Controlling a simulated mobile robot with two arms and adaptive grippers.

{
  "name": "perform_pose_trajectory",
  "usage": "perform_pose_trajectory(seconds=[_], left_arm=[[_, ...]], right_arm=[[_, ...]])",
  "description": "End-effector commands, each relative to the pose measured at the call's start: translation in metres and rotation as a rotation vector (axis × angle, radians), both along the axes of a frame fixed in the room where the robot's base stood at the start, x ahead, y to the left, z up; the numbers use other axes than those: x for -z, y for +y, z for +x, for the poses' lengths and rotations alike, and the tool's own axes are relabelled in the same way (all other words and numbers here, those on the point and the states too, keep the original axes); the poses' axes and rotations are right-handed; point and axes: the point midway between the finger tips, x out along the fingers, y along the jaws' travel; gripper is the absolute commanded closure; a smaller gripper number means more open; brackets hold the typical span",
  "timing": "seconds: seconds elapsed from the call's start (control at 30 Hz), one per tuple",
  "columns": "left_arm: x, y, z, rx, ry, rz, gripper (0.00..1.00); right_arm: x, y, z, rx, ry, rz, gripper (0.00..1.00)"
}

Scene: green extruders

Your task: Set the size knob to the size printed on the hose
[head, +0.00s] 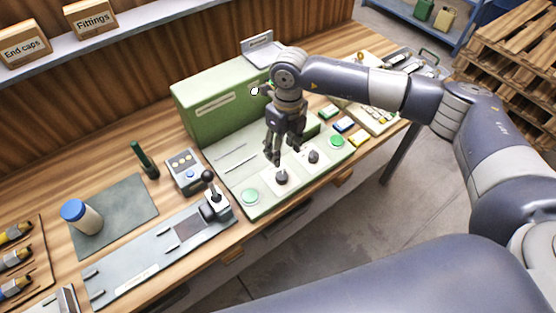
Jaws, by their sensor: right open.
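Two black knobs stand on white plates on the sloped panel of the green machine (205,128): the left knob (282,178) and the right knob (314,157). I cannot read their labels or tell which one is the size knob. My right gripper (284,152) is open and empty, pointing down just above the left knob, apart from it as far as I can see. I cannot make out a hose or a printed size. My left gripper is not in view.
Green buttons (250,196) sit at both ends of the panel. Left of it are a small control box (186,171), a lever fixture (215,206) and a blue-lidded jar (82,216) on a dark mat. Small coloured boxes (344,124) lie to the right.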

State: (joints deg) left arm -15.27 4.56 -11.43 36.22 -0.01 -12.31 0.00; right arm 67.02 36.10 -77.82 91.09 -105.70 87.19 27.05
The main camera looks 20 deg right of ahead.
Motion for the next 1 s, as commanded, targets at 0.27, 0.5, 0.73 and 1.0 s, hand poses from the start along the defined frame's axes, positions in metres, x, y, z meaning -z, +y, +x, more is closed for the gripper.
perform_pose_trajectory(seconds=[0.27,0.5,0.73,1.0], left_arm=[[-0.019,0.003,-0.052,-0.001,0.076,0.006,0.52],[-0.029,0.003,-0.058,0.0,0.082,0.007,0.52],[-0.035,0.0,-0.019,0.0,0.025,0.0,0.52],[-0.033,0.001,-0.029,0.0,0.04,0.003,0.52]], right_arm=[[0.046,0.003,-0.004,0.001,0.007,0.0,0.49],[0.086,0.005,-0.004,0.0,0.004,0.001,0.49],[0.101,0.006,-0.004,-0.001,0.002,0.001,0.49],[0.102,0.006,-0.004,-0.001,0.001,0.002,0.56]])
